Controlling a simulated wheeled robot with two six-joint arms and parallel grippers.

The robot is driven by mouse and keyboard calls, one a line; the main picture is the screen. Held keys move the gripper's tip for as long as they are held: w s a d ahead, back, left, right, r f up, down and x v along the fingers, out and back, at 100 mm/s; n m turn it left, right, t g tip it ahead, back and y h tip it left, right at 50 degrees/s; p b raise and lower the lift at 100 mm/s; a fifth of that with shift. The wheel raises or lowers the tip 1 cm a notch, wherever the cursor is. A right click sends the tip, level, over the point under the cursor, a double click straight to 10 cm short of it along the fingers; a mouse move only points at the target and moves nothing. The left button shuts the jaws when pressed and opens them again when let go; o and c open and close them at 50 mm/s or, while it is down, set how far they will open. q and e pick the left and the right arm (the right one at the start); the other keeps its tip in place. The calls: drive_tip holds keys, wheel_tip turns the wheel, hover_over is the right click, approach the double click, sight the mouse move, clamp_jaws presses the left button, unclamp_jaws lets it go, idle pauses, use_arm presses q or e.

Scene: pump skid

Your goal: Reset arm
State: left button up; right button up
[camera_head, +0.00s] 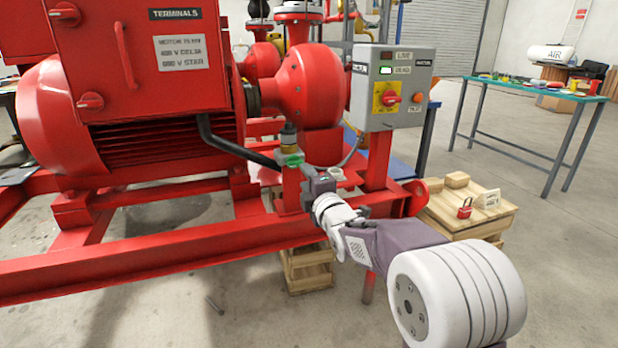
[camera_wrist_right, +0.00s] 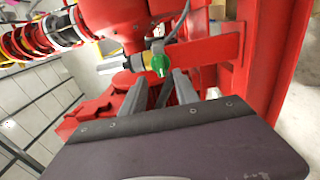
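My right gripper (camera_head: 310,172) is in front of the red pump skid, below and to the left of the grey control box (camera_head: 393,87). In the right wrist view its two grey fingers (camera_wrist_right: 162,82) stand apart with nothing seen between them. A small fitting with a green part (camera_head: 290,160) is just beyond the fingertips. The green part (camera_wrist_right: 158,62) also shows ahead of the fingers in the wrist view; I cannot tell whether they touch it. My left gripper is in neither view.
The red skid frame (camera_head: 150,262) runs under my right arm. A wooden crate (camera_head: 466,212) holding a red padlock (camera_head: 464,208) and a small tag (camera_head: 487,199) stands to the right. A green-topped table (camera_head: 535,87) stands farther back. Open floor lies between them.

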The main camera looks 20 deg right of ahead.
drive_tip(key=shift+s, duration=1)
wheel_tip(320, 180, up, 3)
drive_tip(key=s+a+g+p, duration=0.1)
drive_tip(key=a+p, duration=0.1)
drive_tip(key=p, duration=0.4)
drive_tip(key=s+f+m+g+p, duration=0.2)
drive_tip(key=s+f+m+g, duration=0.7)
drive_tip(key=s+f, duration=0.7)
drive_tip(key=s+f+m+g, duration=0.7)
drive_tip(key=s+f+m, duration=0.2)
drive_tip(key=s, duration=0.4)
wheel_tip(320, 180, up, 38)
drive_tip(key=p, duration=3.8)
drive_tip(key=shift+a+f+m, duration=0.15)
drive_tip(key=shift+a+m, duration=0.1)
drive_tip(key=shift+m, duration=0.15)
